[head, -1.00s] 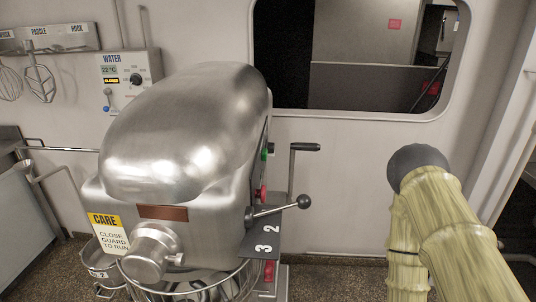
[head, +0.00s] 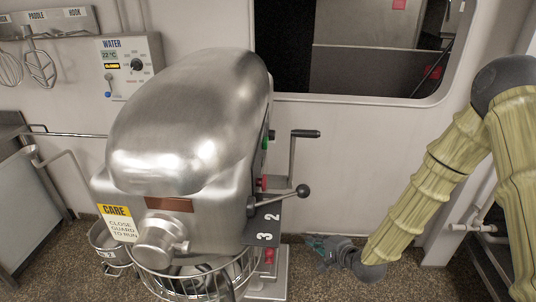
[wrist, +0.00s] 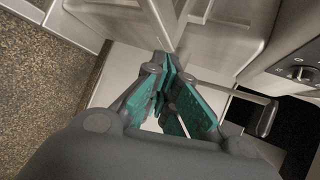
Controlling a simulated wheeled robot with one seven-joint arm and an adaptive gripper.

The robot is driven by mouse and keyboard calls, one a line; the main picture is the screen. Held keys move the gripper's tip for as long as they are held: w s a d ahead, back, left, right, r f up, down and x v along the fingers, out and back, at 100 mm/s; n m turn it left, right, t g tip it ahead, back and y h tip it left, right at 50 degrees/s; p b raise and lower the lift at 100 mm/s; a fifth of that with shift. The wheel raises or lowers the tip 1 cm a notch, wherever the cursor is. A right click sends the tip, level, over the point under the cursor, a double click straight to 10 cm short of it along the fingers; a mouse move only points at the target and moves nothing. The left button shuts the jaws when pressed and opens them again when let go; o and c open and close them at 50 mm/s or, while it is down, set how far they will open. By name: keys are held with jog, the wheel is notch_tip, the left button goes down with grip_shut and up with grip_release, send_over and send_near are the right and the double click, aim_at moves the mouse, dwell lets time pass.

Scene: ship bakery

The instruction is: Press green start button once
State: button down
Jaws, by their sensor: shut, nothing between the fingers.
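The large steel mixer (head: 185,125) stands left of centre in the head view. The green start button (head: 264,143) shows edge-on as a thin green strip on the mixer's right side. A red button (head: 262,184) sits below it. My gripper (head: 318,246) is low, to the right of the mixer and apart from it, well below the green button. In the wrist view my gripper's teal fingers (wrist: 168,82) are closed together with nothing between them. I cannot make out the green button in the wrist view.
A crank handle (head: 304,134) and a ball-ended lever (head: 302,191) stick out from the mixer's right side. The wire bowl guard (head: 235,275) is below. A water panel (head: 126,67) is on the wall. Open floor lies right of the mixer.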

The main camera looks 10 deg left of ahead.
aim_at(265, 143)
jog(key=w+a+r+m+t+y, duration=0.1)
jog(key=w+r, duration=0.3)
jog(key=r, duration=0.5)
jog(key=w+a+r+m+t+y+p, duration=0.1)
jog(key=w+r, duration=0.3)
jog(key=r, duration=0.5)
jog(key=w+a+r+m+t+y+p, duration=0.1)
jog(key=w+r+m+y, duration=0.2)
jog(key=r, duration=0.6)
jog(key=shift+w+t+y, duration=0.3)
jog(key=shift+w+t, duration=0.1)
jog(key=shift+w, duration=0.4)
jog(key=a, duration=0.8)
jog(key=shift+a+b, duration=0.4)
jog(key=shift+b, duration=0.05)
jog(key=shift+a, duration=0.15)
jog(key=shift+a, duration=0.3)
